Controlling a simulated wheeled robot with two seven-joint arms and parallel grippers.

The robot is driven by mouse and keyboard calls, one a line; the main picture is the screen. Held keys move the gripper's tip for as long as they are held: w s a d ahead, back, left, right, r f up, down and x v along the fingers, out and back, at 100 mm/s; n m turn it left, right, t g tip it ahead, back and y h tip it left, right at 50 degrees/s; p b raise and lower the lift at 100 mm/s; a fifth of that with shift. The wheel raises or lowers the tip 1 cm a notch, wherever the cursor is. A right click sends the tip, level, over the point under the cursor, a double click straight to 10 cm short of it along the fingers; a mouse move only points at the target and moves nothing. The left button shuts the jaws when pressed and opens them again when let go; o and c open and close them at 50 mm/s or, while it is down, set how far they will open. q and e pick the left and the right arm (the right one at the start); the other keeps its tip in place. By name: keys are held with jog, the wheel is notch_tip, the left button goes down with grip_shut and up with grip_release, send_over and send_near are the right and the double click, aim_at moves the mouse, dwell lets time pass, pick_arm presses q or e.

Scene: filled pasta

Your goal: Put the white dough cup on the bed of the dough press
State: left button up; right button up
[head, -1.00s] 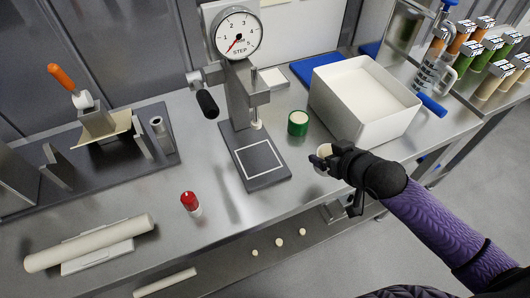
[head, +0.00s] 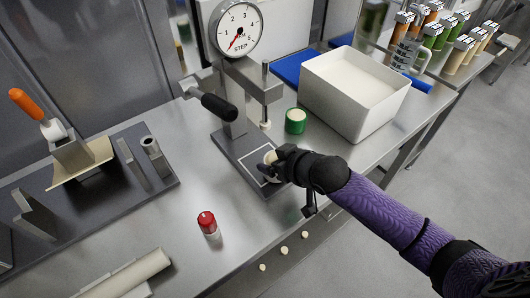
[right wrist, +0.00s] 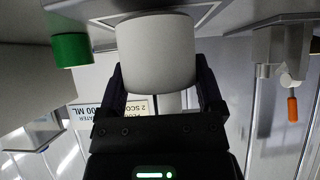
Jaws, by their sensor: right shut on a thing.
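The white dough cup (right wrist: 155,52) is held between the fingers of my right gripper (right wrist: 160,95) in the right wrist view. In the head view my right gripper (head: 277,166) is shut on the cup (head: 269,157), which is partly hidden by the fingers. The cup is over the bed (head: 262,185) of the dough press, a dark plate with a white square outline. I cannot tell whether the cup touches the bed. The press (head: 234,95) has a dial gauge (head: 237,29) and a black lever handle (head: 219,107). My left gripper is not in view.
A green cup (head: 295,122) stands just behind and right of the bed, close to my right gripper. A white bin (head: 340,110) stands beyond it.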

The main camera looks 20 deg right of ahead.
aim_at(269, 152)
jog(key=w, duration=0.1)
jog(key=w+a+b, duration=0.1)
jog(key=w, duration=0.2)
jog(key=shift+a+f+b, duration=0.2)
jog(key=shift+a+b, duration=0.1)
jog(key=shift+f, duration=0.2)
jog(key=shift+s+d+r, duration=0.1)
jog(key=shift+r, duration=0.05)
jog(key=o, duration=1.2)
jog(key=shift+o, duration=0.2)
